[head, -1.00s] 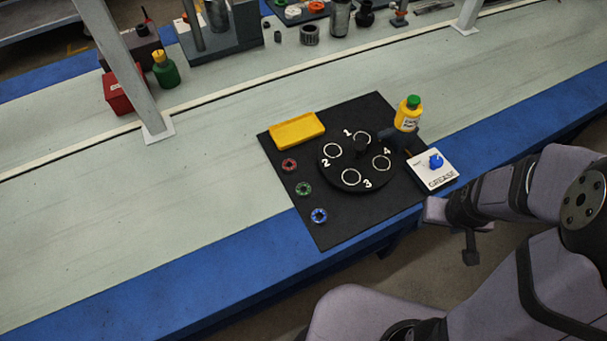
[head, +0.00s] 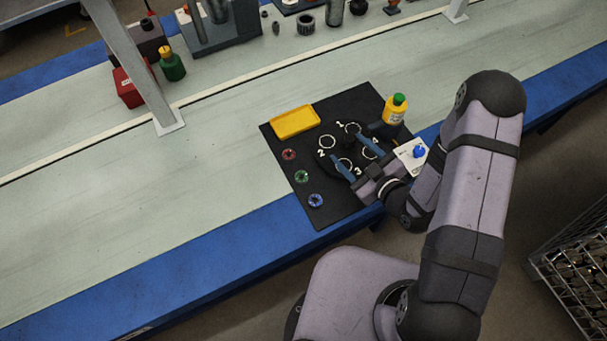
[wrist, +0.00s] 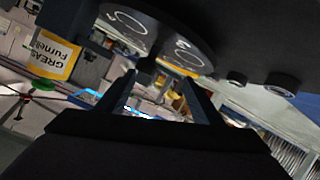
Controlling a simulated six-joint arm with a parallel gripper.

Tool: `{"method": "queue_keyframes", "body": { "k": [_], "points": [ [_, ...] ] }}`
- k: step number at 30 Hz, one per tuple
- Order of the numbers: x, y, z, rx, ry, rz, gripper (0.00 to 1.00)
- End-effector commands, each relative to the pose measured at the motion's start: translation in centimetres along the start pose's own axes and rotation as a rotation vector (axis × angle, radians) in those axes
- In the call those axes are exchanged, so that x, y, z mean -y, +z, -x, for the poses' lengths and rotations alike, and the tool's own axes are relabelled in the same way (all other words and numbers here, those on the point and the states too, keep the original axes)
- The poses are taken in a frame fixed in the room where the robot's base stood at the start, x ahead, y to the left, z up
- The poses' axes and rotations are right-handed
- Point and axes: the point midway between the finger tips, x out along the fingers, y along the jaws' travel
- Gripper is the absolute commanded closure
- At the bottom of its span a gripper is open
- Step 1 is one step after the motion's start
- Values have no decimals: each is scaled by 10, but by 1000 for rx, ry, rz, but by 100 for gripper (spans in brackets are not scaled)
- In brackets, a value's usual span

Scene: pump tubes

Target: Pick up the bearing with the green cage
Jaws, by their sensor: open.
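The bearing with the green cage (head: 301,176) lies flat on the black mat (head: 342,210), in the left column between the bearing with the red cage (head: 289,154) and the bearing with the blue cage (head: 315,200). My gripper (head: 357,157) is open and empty, over the right part of the mat near the round numbered plate, to the right of the green bearing and apart from it. The wrist view shows both blue fingers of my gripper (wrist: 160,90) spread apart with nothing between them; which bearings show there, I cannot tell.
The black numbered plate (head: 324,159) is partly hidden by my gripper. A yellow tray (head: 295,122) lies at the mat's back left. The table left of the mat is clear.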

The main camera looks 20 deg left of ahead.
Motion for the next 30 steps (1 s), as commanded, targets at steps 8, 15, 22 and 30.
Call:
{"method": "queue_keyframes", "body": {
  "k": [8,15,22,30],
  "points": [
    [103,-18,19,-164,-148,-154,49],
    [134,9,39,-31,-172,-305,49],
    [136,10,35,-24,-174,-309,49],
    [138,9,20,-24,-173,-310,49]
  ]
}}
